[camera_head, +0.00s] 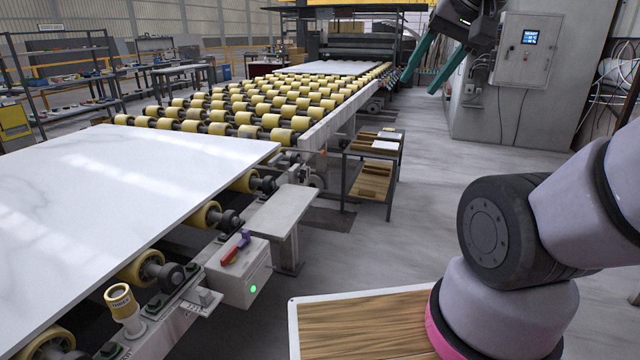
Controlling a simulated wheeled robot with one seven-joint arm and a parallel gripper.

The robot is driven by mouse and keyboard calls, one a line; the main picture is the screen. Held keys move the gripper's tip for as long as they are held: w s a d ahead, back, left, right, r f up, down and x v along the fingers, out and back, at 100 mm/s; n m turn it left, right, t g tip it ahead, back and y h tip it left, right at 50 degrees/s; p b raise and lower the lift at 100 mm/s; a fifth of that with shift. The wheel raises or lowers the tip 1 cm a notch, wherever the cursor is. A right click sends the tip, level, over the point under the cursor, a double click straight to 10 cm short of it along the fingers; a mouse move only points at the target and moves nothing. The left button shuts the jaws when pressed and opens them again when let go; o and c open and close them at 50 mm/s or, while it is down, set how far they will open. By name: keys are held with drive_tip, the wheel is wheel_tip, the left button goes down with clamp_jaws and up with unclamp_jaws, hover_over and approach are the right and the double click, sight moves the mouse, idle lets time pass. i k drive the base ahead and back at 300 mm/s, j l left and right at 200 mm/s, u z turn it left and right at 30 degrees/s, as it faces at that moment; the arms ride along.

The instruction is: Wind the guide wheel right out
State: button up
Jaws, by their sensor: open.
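My gripper (420,86) hangs at the top right, dark with two teal fingers spread apart, open and empty. It is far from the wheel.
A grey box (240,278) with a green light carries a red and purple object (236,248). Yellow rollers (250,110) fill the conveyor behind. A wood-topped surface (365,325) lies at the bottom. A control cabinet (525,50) stands back right. Floor between conveyor and cabinet is mostly clear.

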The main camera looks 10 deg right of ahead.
sight(301, 175)
drive_tip(key=i+u, duration=0.15)
drive_tip(key=i, duration=0.15)
drive_tip(key=i+l+u, duration=0.25)
drive_tip(key=i+l, duration=1.6)
drive_tip(key=l, duration=0.15)
